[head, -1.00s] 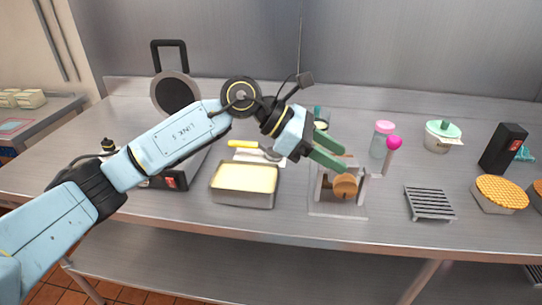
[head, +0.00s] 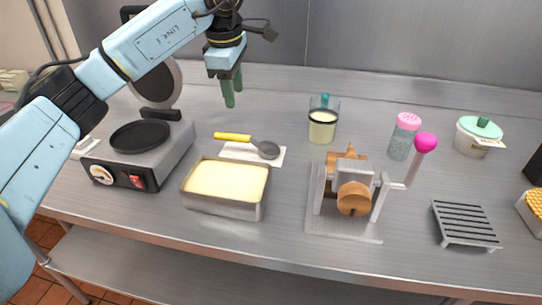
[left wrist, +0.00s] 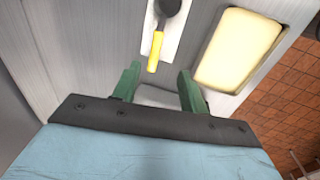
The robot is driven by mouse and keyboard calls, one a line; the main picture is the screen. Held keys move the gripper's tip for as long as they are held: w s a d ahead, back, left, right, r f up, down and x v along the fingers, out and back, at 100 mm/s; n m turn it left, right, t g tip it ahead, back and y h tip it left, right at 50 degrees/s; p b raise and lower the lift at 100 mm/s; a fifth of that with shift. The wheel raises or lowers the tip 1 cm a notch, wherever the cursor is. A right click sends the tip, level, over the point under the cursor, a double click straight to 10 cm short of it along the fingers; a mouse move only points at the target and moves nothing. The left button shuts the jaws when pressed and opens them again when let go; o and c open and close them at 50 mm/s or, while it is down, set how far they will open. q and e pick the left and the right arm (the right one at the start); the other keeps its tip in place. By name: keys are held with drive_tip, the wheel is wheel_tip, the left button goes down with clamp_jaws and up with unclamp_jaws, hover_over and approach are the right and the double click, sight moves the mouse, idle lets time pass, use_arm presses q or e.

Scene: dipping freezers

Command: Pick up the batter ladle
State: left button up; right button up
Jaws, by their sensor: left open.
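The batter ladle (head: 250,143) has a yellow handle and a dark grey bowl. It lies on a white rectangular mat (head: 238,152) behind the batter tray, handle to the left. My left gripper (head: 232,95) is open and empty, its green fingers pointing down, above and behind the ladle's handle. In the left wrist view the ladle (left wrist: 157,45) is beyond the open fingertips (left wrist: 160,82), with the yellow handle end nearest to them and apart from them. My right gripper is not in view.
A metal tray of pale batter (head: 224,205) stands just in front of the ladle. A waffle iron (head: 138,150) with its lid up is at left. A glass jug (head: 322,125), a crank device (head: 350,190), a pink-topped shaker (head: 404,135) and a rack (head: 464,222) stand to the right.

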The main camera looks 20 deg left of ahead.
sight(243, 136)
use_arm(q)
drive_tip(key=f, duration=0.1)
drive_tip(key=f+b, duration=0.1)
drive_tip(key=shift+w+f, duration=0.35)
drive_tip(key=shift+w, duration=0.05)
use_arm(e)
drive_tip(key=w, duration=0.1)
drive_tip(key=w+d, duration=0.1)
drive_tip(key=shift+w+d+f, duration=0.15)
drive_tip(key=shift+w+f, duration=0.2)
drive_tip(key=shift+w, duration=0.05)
